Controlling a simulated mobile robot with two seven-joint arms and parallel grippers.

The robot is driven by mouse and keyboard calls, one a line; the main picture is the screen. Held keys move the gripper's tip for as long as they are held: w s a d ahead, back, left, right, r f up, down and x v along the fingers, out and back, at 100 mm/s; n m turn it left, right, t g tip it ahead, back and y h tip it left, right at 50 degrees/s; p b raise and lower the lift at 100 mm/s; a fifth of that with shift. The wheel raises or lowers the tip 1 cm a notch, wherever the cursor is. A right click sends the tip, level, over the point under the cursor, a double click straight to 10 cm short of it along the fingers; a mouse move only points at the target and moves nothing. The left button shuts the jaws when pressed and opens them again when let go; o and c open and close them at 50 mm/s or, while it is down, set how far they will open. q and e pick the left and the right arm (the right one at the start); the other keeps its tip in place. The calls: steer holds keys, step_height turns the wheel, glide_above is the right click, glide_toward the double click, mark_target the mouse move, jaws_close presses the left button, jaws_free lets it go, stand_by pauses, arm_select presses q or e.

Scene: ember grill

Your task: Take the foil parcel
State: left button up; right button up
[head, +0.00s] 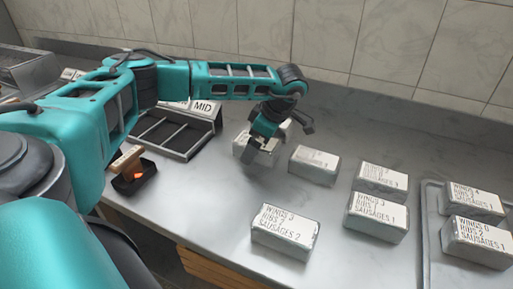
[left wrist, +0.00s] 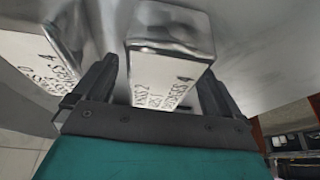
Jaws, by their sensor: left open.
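Several silver foil parcels with white printed labels sit on the grey counter. One foil parcel (head: 240,147) is partly hidden behind my left gripper (head: 262,142). In the left wrist view a foil parcel (left wrist: 172,28) lies between the two fingers of my left gripper (left wrist: 155,92), its label partly readable with "SAUSAGES 4". The fingers are open, one on each side of it; I cannot tell whether they touch it. A second parcel (left wrist: 38,60) is close beside the left finger in that view. My right gripper is not in view.
Other parcels stand to the right: one nearby (head: 314,166), one in front (head: 285,239), two further right (head: 378,216), and two in a metal-rimmed tray (head: 427,235). A tiled wall is behind.

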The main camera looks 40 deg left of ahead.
arm_select(q)
steer(key=shift+a+f, duration=0.1)
steer(key=shift+f, duration=0.15)
steer(key=shift+c, duration=0.5)
steer(key=c, duration=1.2)
steer(key=shift+r, duration=0.1)
